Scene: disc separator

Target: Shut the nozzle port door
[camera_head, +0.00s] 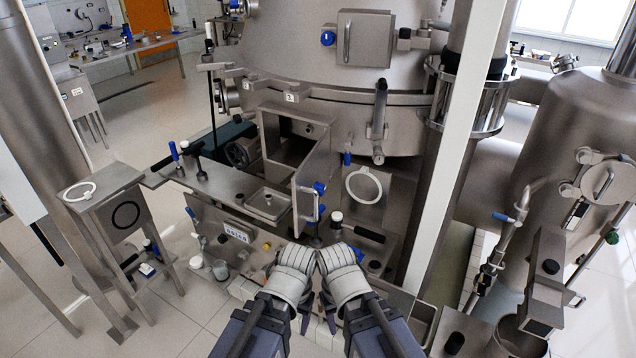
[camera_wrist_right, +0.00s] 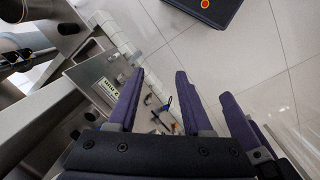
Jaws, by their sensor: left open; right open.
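The nozzle port door (camera_head: 313,178) is a grey metal panel on the front of the large steel machine. It stands open, swung outward to the right of the dark square port opening (camera_head: 287,136). A pale handle with blue parts (camera_head: 315,207) is on its front edge. My left gripper (camera_head: 303,318) is low in the head view, below and apart from the door, with its fingers partly hidden. My right gripper is open and empty in its wrist view (camera_wrist_right: 160,74), pointing over the floor; its fingers are partly hidden in the head view.
A steel bench (camera_head: 222,184) with a shallow tray (camera_head: 266,203) and blue-handled tools lies in front of the port. A white post (camera_head: 447,150) rises farther right. Open tiled floor (camera_head: 180,318) is at lower left.

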